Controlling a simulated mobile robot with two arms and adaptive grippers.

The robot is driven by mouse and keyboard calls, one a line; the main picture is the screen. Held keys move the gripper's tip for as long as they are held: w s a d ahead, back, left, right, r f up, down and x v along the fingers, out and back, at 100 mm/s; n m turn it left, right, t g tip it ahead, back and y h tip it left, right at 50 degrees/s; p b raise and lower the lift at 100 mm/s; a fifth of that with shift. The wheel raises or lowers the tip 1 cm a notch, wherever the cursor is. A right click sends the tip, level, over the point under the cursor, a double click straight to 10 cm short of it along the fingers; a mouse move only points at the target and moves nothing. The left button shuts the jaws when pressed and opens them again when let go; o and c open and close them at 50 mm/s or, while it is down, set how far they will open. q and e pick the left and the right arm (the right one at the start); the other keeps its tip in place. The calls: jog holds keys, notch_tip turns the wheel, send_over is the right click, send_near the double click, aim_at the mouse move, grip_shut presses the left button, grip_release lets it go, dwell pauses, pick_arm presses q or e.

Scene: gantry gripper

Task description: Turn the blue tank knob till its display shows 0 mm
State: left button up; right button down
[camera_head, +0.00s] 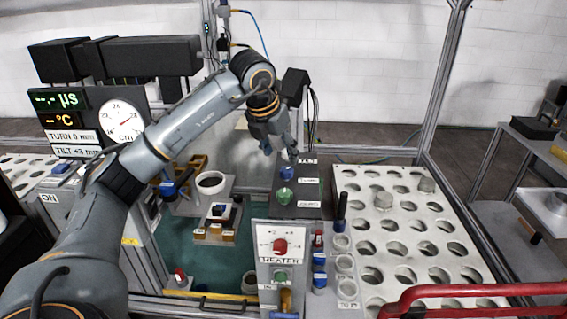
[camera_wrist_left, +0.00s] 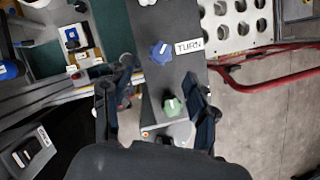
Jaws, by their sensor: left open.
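A blue knob (camera_head: 287,172) sits on a dark control panel (camera_head: 312,190), with a green knob (camera_head: 284,195) just in front of it. In the left wrist view the blue knob (camera_wrist_left: 162,52) is beside a label reading TURN, and the green knob (camera_wrist_left: 172,107) is between the fingers. My left gripper (camera_head: 283,150) is open and empty, pointing down just above the blue knob in the head view. In the left wrist view its fingertips (camera_wrist_left: 158,72) straddle the panel, apart from the blue knob. My right gripper is out of view.
A white rack with round holes (camera_head: 420,225) stands right of the panel. A heater box with a red knob (camera_head: 280,246) is in front. Displays marked µS and °C (camera_head: 58,108) and a round dial (camera_head: 122,119) are at left. A red rail (camera_head: 470,290) crosses the lower right.

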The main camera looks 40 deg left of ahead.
pick_arm(q)
jog(key=v, duration=0.5)
jog(key=shift+s+r, duration=0.1)
jog(key=shift+r, duration=0.2)
